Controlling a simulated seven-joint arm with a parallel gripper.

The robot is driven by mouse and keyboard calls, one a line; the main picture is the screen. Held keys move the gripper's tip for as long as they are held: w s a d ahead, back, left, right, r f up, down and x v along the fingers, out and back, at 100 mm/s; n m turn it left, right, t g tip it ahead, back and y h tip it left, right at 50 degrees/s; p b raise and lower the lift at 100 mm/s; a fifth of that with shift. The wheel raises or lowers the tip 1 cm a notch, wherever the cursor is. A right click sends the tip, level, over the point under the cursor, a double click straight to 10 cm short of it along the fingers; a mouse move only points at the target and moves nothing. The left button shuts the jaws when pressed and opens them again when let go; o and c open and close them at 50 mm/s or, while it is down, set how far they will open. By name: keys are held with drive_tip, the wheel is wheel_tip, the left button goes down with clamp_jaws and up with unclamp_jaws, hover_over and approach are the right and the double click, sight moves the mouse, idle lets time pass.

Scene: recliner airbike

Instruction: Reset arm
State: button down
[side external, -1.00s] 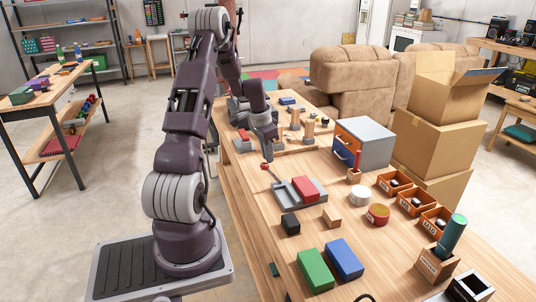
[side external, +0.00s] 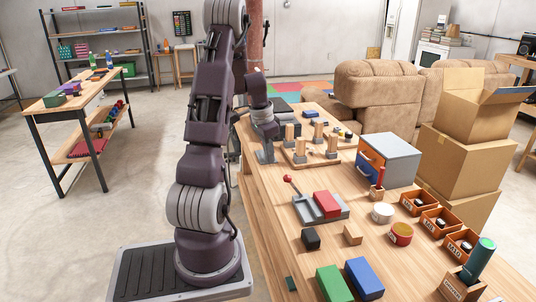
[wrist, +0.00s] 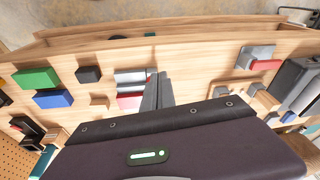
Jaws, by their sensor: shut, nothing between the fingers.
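My gripper (side external: 265,158) hangs over the worktop, shut and empty, pointing down. In the side view it is up and left of a grey device with a red-ball lever (side external: 287,179). It is apart from the device as far as I can tell. In the wrist view its two dark fingers (wrist: 157,90) lie together, overlapping the grey device in the picture. A red block (side external: 327,204) sits on the device's grey base (side external: 306,214). The lever stands tilted, with its ball on top. The fingertips are small and partly hard to separate in the side view.
The wooden worktop (side external: 272,236) holds wooden posts on a board (side external: 310,155), a grey cabinet (side external: 392,158), black and wooden cubes, green and blue blocks, round tins (side external: 382,212) and small bins (side external: 418,202). Cardboard boxes (side external: 465,155) and a sofa stand behind.

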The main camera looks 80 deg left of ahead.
drive_tip(key=shift+s+r, duration=0.1)
drive_tip(key=shift+s, duration=0.2)
drive_tip(key=shift+w, duration=0.1)
drive_tip(key=w+d+r+t, duration=0.1)
drive_tip(key=w+d+r, duration=0.25)
drive_tip(key=d, duration=0.35)
drive_tip(key=w+d+r+m, duration=0.1)
drive_tip(key=w+d+r, duration=0.1)
drive_tip(key=d+r, duration=0.35)
drive_tip(key=w+d+r+t, duration=0.1)
drive_tip(key=w+d+r, duration=0.15)
drive_tip(key=d, duration=0.45)
drive_tip(key=s+d+r+m, duration=0.1)
drive_tip(key=s+d+r, duration=0.15)
drive_tip(key=d, duration=0.45)
drive_tip(key=s+d+r, duration=0.2)
drive_tip(key=s+d, duration=0.1)
drive_tip(key=d, duration=0.5)
drive_tip(key=s+d+t+h, duration=0.1)
drive_tip(key=s+d, duration=0.5)
drive_tip(key=s, duration=0.3)
